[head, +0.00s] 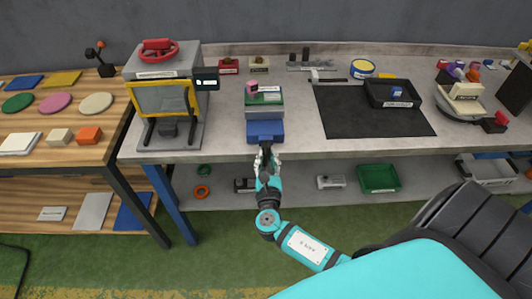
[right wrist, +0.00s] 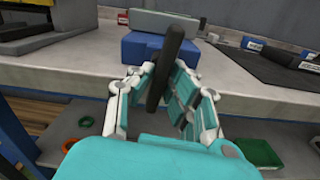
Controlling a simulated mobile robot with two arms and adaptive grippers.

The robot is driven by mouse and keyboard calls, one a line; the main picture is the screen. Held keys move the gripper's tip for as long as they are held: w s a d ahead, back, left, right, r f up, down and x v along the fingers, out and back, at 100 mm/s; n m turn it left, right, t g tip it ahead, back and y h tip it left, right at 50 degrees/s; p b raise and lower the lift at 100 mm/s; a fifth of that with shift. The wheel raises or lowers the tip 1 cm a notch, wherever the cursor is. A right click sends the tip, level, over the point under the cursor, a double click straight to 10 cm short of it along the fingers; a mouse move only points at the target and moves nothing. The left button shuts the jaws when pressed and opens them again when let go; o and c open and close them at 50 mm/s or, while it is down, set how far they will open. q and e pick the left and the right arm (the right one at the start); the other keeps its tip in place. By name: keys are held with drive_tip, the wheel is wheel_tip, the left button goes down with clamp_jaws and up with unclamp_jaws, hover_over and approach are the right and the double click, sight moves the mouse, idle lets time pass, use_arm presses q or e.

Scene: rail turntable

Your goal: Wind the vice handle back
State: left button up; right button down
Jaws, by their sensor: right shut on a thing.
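The vice (head: 265,112) stands at the front edge of the grey bench in the head view. Its body is blue in front with grey-green jaws behind, and a pink block (head: 252,87) shows at its top. In the right wrist view the blue body (right wrist: 150,47) is straight ahead. The dark handle bar (right wrist: 165,68) stands slightly tilted in front of it. My right gripper (head: 266,160) reaches up from below to the vice front. In the right wrist view its fingers (right wrist: 168,92) are on both sides of the handle, shut on it. My left gripper is in neither view.
Left of the vice stands a machine with a yellow-framed window (head: 163,98) and a red wheel (head: 158,50). To the right lie a black mat (head: 360,122) and a black tray (head: 394,103). A lower shelf holds a green bin (head: 378,178). The bench edge is close to my right gripper.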

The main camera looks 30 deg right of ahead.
drive_tip(key=n+p, duration=0.1)
drive_tip(key=n, duration=0.1)
drive_tip(key=n+p, duration=0.2)
drive_tip(key=shift+d+r+n, duration=0.15)
drive_tip(key=shift+r+n, duration=0.05)
drive_tip(key=shift+n, duration=0.1)
drive_tip(key=n+p, duration=0.4)
drive_tip(key=n, duration=0.1)
drive_tip(key=shift+s, duration=0.1)
drive_tip(key=n+p, duration=0.3)
drive_tip(key=n, duration=0.2)
drive_tip(key=shift+d+r, duration=0.1)
drive_tip(key=shift+r, duration=0.05)
drive_tip(key=shift+n+p, duration=1.05)
drive_tip(key=shift+n, duration=0.95)
drive_tip(key=c, duration=1.3)
unclamp_jaws()
drive_tip(key=shift+s, duration=0.1)
drive_tip(key=v, duration=1.2)
drive_tip(key=shift+d, duration=0.1)
